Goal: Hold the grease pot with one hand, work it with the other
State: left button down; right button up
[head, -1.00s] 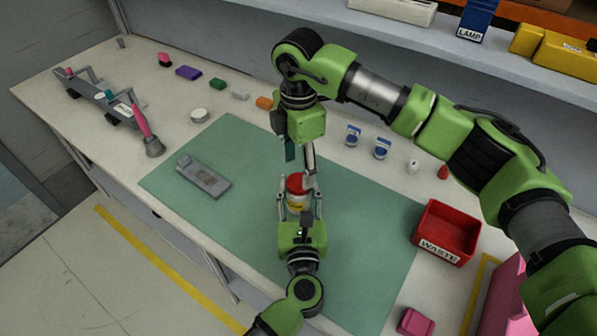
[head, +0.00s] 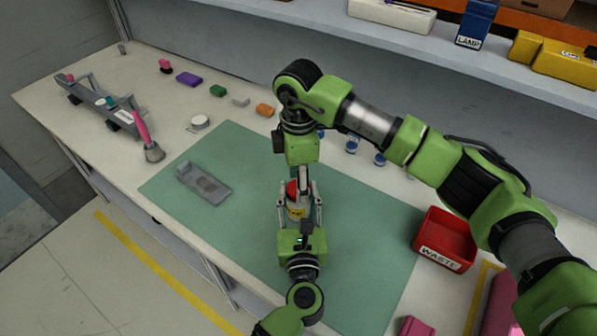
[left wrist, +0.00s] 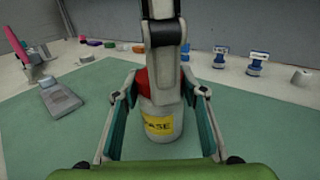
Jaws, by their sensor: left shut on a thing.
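The grease pot (head: 296,212) stands upright over the green mat (head: 375,225), with a white body, a yellow label and a red lid (left wrist: 142,82). In the left wrist view the pot (left wrist: 162,128) sits between my left fingers, its label reading partly "ASE". My left gripper (head: 300,203) is shut on the pot's body from the near side. My right gripper (head: 303,182) points down from above at the lid. Its finger (left wrist: 164,32) shows edge-on in front of the lid and hides part of it. I cannot tell how far its fingers are apart.
A grey tray-like part (head: 203,183) lies on the mat's left. A red WASTE bin (head: 445,238) stands right. A shelf (head: 420,52) overhangs the back.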

jog(key=shift+f, duration=0.3)
jog(key=c, duration=1.2)
jog(key=shift+o, duration=0.2)
jog(key=n, duration=0.3)
jog(key=o, duration=1.2)
jog(key=shift+o, duration=0.2)
jog(key=shift+r, duration=0.15)
